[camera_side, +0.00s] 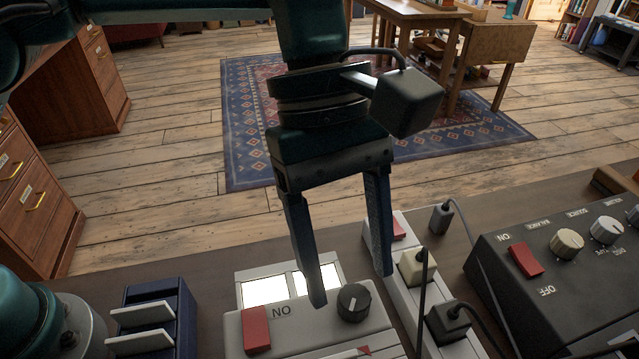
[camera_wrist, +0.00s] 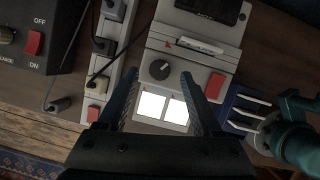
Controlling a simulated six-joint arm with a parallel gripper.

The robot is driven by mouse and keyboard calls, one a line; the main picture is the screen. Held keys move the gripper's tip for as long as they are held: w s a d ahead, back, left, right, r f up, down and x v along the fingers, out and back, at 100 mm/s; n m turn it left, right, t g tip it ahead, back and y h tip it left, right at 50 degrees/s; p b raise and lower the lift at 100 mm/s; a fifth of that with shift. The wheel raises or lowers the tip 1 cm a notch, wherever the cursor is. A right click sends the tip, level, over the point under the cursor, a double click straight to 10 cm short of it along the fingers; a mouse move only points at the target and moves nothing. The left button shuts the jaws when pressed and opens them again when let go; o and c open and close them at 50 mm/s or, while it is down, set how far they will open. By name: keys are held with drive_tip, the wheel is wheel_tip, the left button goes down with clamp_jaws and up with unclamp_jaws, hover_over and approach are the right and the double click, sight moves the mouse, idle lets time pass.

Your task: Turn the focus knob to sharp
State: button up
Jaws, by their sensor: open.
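The dark round knob (camera_side: 353,303) sits on top of a light grey device (camera_side: 305,335), beside a red switch; a pale pointer line shows on it. It also shows in the wrist view (camera_wrist: 160,69), its line slanting up and right. Two bright white panels (camera_wrist: 164,107) are lit at the device's edge, and a small red mark lies near each. Whether the picture is sharp is too small to tell. My gripper (camera_side: 352,288) points down with its fingers apart, one on each side of the knob. It appears above the knob and holds nothing.
A power strip (camera_side: 405,275) with plugs and cables lies close to the right finger in the side view. A black control box (camera_side: 560,270) with knobs stands further right. A blue rack (camera_side: 155,310) stands left of the device.

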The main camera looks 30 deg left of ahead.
sight(354, 303)
drive_tip(key=shift+x, duration=1.2)
clamp_jaws()
drive_tip(key=shift+w+d+m+g+y, duration=0.1)
drive_tip(key=shift+m+g+y, duration=0.2)
drive_tip(key=shift+m, duration=0.85)
drive_tip(key=shift+d+m+g+y, duration=0.15)
drive_tip(key=shift+m+g, duration=0.25)
drive_tip(key=shift+m, duration=0.75)
drive_tip(key=shift+a, duration=0.1)
unclamp_jaws()
drive_tip(key=shift+r+n, duration=0.1)
drive_tip(key=shift+n, duration=0.2)
